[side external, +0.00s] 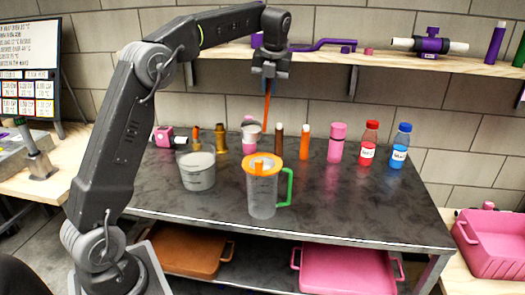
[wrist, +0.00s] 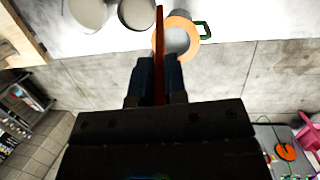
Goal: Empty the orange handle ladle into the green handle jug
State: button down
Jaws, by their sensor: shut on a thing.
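My gripper (side external: 269,72) is shut on the orange handle of the ladle (side external: 267,102), which hangs nearly upright below it. In the wrist view, the fingers (wrist: 156,82) grip the handle (wrist: 159,50). The ladle's grey bowl (side external: 252,126) appears above and behind the jug in the side view, apart from its rim; its contents cannot be made out. The jug (side external: 262,195) is clear with an orange rim and green handle (side external: 286,187), standing upright on the dark table. In the wrist view, the jug's rim (wrist: 190,50) is right of the ladle bowl (wrist: 137,13).
A translucent bucket (side external: 198,172) stands left of the jug. Several bottles line the back of the table, including a pink one (side external: 337,142), a red one (side external: 367,143) and a blue one (side external: 399,147). A wooden shelf (side external: 390,58) is behind. The table's front right is clear.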

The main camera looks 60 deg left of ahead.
jog(key=shift+s+d+f+y, duration=0.15)
jog(key=shift+d+y, duration=0.1)
jog(key=shift+d, duration=0.35)
jog(key=shift+s+d+y, duration=0.15)
jog(key=shift+d+y, duration=0.15)
jog(key=shift+d, duration=0.25)
jog(key=shift+s+d+f+y, duration=0.15)
jog(key=shift+d+y, duration=0.1)
jog(key=shift+d, duration=0.35)
jog(key=shift+s+d+t+y, duration=0.2)
jog(key=shift+d+t+y, duration=0.15)
jog(key=shift+d, duration=0.5)
jog(key=shift+s+d+f+t+y, duration=0.1)
jog(key=shift+s+d+f+y, duration=0.25)
jog(key=shift+d, duration=0.35)
jog(key=shift+s+d+f+t+y, duration=0.1)
jog(key=shift+d+y, duration=0.3)
jog(key=shift+d, duration=0.3)
jog(key=shift+s+d+f+t+y, duration=0.15)
jog(key=shift+d+f+y, duration=0.2)
jog(key=shift+d, duration=0.35)
jog(key=shift+s+d+f+y+b, duration=0.15)
jog(key=shift+d+f+y, duration=0.2)
jog(key=shift+d, duration=0.2)
jog(key=shift+s+d+f+y+b, duration=0.2)
jog(key=shift+d+y, duration=0.2)
jog(key=shift+d, duration=0.15)
dwell(0.4)
